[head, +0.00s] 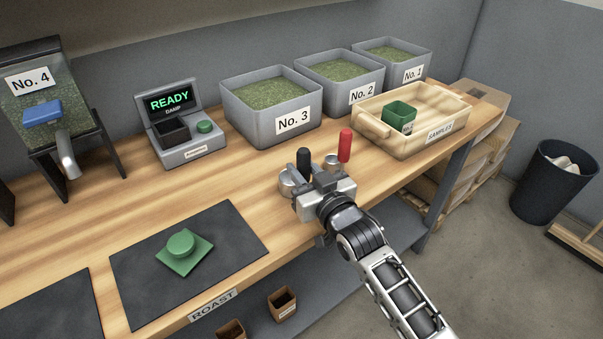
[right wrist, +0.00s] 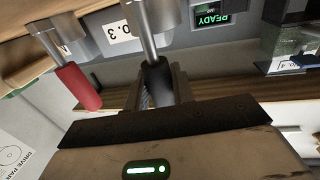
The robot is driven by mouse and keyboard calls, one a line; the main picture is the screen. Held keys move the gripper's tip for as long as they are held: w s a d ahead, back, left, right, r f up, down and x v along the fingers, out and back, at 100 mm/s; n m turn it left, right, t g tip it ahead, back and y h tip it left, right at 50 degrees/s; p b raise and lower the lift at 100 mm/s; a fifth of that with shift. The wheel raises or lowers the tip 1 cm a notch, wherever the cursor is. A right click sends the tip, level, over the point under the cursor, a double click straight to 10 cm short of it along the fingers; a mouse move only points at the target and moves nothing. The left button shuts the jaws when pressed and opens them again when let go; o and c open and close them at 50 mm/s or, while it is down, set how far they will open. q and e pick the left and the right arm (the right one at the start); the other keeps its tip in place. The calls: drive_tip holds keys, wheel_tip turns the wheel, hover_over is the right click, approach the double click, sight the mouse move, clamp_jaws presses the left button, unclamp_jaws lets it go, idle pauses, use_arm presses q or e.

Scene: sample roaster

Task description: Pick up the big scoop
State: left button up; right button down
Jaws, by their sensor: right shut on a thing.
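Two metal scoops stand with their handles up near the table's front edge. The black-handled scoop (head: 304,163) has the larger-looking cup, so I take it as the big scoop. The red-handled scoop (head: 345,146) is just to its right. My right gripper (head: 316,181) is shut on the big scoop's black handle, which shows between the fingers in the right wrist view (right wrist: 157,82). The gripper partly hides the scoop, and I cannot tell whether it touches the table. The red handle (right wrist: 78,87) is beside the gripper there, apart from it. My left gripper is out of view.
Grey bins No. 3 (head: 253,125), No. 2 and No. 1 stand along the wall.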

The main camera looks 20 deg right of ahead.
drive_tip(key=shift+r, duration=0.5)
drive_tip(key=s+d+r, duration=0.1)
drive_tip(key=s+r, duration=1.1)
drive_tip(key=s, duration=0.2)
drive_tip(key=shift+p, duration=0.3)
drive_tip(key=shift+f, duration=0.1)
